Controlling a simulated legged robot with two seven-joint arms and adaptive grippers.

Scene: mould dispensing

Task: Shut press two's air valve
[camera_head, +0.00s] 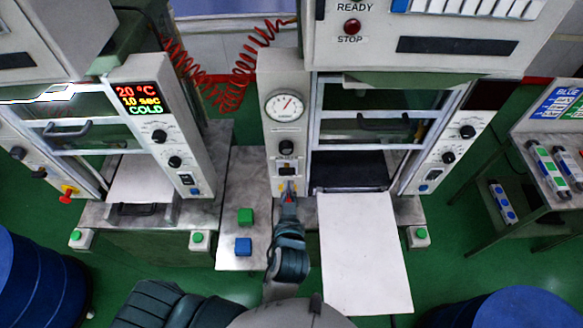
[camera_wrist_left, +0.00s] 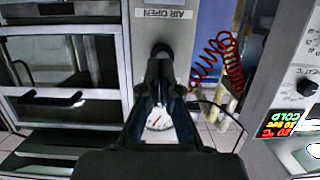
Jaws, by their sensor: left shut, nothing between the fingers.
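The press panel on the right (camera_head: 270,165) carries a round white gauge (camera_head: 285,105), a black knob (camera_head: 286,147) and, lower down, a small yellow air valve part (camera_head: 282,186). My left gripper (camera_head: 289,194) is shut and empty, its tip right at the valve and hiding much of it. Contact and the handle's angle cannot be told. In the left wrist view my gripper (camera_wrist_left: 163,57) points at the panel near the "AIR OPEN" label (camera_wrist_left: 165,14). The gauge (camera_wrist_left: 159,120) shows between the finger links. My right gripper is out of view.
The left press has a lit display (camera_head: 139,98) and its own yellow valve with a red handle (camera_head: 66,196). Red coiled hoses (camera_head: 230,95) hang between the presses. A green block (camera_head: 245,216) and a blue block (camera_head: 243,246) lie left of my arm; a white sheet (camera_head: 362,250) lies to its right.

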